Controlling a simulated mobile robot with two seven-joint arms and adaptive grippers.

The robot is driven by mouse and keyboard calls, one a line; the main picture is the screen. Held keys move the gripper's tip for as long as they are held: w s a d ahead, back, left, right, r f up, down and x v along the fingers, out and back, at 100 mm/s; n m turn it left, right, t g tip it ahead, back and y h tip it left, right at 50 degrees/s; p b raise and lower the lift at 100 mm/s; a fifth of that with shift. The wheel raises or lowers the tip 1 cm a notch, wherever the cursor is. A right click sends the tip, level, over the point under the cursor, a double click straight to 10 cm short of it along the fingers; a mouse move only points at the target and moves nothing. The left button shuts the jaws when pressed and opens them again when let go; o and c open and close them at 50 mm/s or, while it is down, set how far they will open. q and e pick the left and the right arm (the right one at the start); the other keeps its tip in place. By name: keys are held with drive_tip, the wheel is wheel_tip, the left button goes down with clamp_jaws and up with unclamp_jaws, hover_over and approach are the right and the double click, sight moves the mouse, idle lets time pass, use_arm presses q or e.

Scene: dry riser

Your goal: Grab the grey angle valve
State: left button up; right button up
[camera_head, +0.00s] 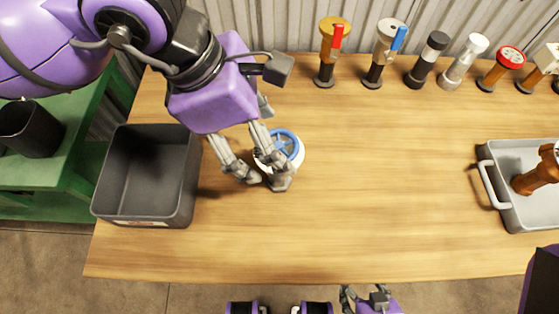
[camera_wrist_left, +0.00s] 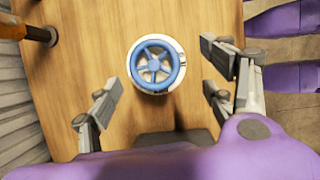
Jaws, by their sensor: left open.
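The valve with a blue handwheel (camera_head: 287,143) stands on the wooden table and appears to be the grey angle valve; its body looks pale grey to white. In the left wrist view the handwheel (camera_wrist_left: 156,64) is seen from above, near the middle, with the pale body mostly hidden beneath it. My left gripper (camera_head: 265,180) is open, its fingers hanging close over the valve and partly covering it. In the wrist view the fingers (camera_wrist_left: 163,85) are spread to either side with nothing held. My right gripper (camera_head: 372,299) shows partly at the bottom edge; its opening is unclear.
A dark grey bin (camera_head: 150,180) stands left of the valve. At the back are a red-lever valve (camera_head: 334,50), a blue-lever valve (camera_head: 384,52), couplings and a red-wheel valve (camera_head: 502,68). A grey tray (camera_head: 520,215) with a brown fitting is at right. The table's middle is clear.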

use_arm(q)
drive_tip(key=x, duration=0.6)
drive_tip(key=shift+w+a+f, duration=0.15)
drive_tip(key=shift+w+f, duration=0.1)
drive_tip(key=shift+f, duration=0.05)
use_arm(e)
drive_tip(key=shift+w+a+r, duration=0.2)
drive_tip(key=shift+w+a, duration=0.1)
drive_tip(key=shift+w, duration=0.1)
use_arm(q)
drive_tip(key=c, duration=1.9)
use_arm(e)
drive_tip(key=shift+s+d+f, duration=0.1)
drive_tip(key=shift+s, duration=0.3)
use_arm(q)
drive_tip(key=shift+r, duration=0.1)
